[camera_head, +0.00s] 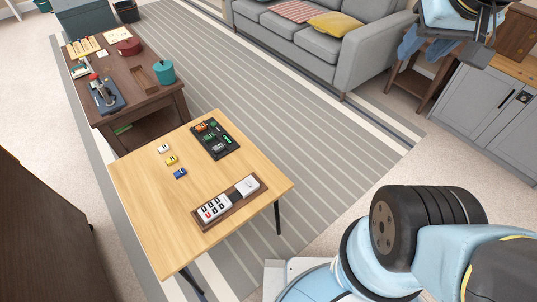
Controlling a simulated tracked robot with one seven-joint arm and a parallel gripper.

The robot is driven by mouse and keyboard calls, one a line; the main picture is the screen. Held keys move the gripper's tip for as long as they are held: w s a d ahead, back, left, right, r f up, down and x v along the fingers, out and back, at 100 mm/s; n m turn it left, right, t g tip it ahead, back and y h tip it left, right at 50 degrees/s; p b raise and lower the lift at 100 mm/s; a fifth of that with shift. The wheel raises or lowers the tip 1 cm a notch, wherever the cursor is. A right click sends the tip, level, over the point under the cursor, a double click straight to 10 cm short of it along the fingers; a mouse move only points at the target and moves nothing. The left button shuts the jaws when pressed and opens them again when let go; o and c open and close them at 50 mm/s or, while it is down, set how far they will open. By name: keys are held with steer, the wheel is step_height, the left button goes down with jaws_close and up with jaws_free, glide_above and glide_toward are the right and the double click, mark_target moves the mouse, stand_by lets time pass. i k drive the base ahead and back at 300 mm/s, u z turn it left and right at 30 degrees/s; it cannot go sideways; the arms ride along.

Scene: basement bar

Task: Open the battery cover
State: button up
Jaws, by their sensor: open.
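No part can be clearly made out as a battery cover at this size. A white device (213,208) with dark and red markings lies in a brown wooden tray (232,204) on the light wood table. A plain white block (246,187) lies at the tray's right end; I cannot tell whether it is a cover. A black tray (229,152) with small orange, green and dark items lies farther back on the same table. My gripper (478,52) is at the top right, open, far from the table and partly cut off by the frame's edge.
Small white (163,149), yellow (171,160) and blue (180,173) pieces stand on the light table (142,205). A dark table (132,103) behind holds tools and a teal cup (164,72). A grey sofa (312,45) and grey cabinets (470,100) stand beyond. Striped rug between is clear.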

mark_target(246, 187)
steer(key=z, duration=0.3)
steer(key=k, duration=1.25)
steer(key=u, duration=0.6)
steer(key=i, duration=1)
steer(key=z, duration=0.05)
